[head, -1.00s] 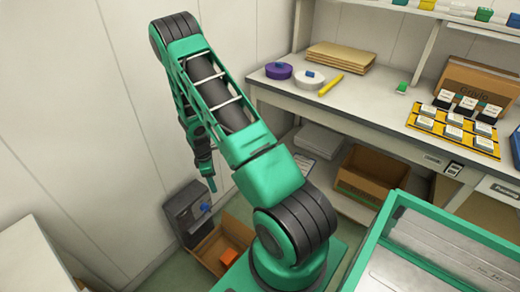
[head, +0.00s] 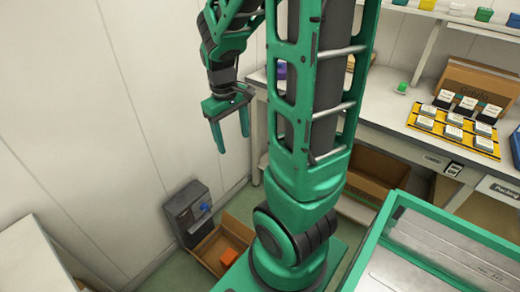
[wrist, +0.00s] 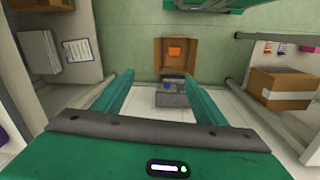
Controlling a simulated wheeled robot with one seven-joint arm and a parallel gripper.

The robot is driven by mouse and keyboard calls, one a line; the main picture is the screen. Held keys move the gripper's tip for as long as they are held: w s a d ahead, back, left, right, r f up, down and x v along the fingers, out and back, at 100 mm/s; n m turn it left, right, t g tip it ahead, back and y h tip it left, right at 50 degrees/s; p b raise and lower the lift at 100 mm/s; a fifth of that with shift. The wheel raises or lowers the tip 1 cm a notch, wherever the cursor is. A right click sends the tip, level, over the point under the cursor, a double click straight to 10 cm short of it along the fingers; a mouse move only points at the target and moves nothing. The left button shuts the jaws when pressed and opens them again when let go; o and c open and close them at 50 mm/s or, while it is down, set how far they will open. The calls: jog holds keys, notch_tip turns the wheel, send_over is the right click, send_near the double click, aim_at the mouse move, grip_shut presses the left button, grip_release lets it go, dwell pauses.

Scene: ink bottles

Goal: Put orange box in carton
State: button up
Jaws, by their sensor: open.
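The orange box (head: 228,257) lies inside an open brown carton (head: 237,229) on the floor, low in the head view. In the wrist view the orange box (wrist: 174,52) shows within the carton (wrist: 187,68), at upper middle, beyond my fingertips. My gripper (head: 232,141) hangs fingers down, high above the carton, well apart from it. It also shows in the wrist view (wrist: 161,78), with its fingers wide apart and nothing between them.
A dark grey machine (head: 188,212) with a blue part stands against the carton by the wall. Another open carton (head: 375,170) sits under the bench (head: 390,130). My green-framed base part is close right of the floor carton. A taped box (wrist: 281,90) shows at right.

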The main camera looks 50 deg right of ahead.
jog(key=s+a+r+m, duration=0.2)
jog(key=s, duration=0.5)
jog(key=s+a+r+m+y, duration=0.1)
jog(key=s+a+r+m, duration=0.1)
jog(key=s, duration=0.5)
jog(key=shift+s+a+r+m, duration=0.15)
jog(key=shift+s+r+m, duration=0.25)
jog(key=shift+r+m, duration=0.35)
jog(key=shift+r, duration=0.1)
jog(key=shift+w+f, duration=0.25)
jog(key=shift+w, duration=0.35)
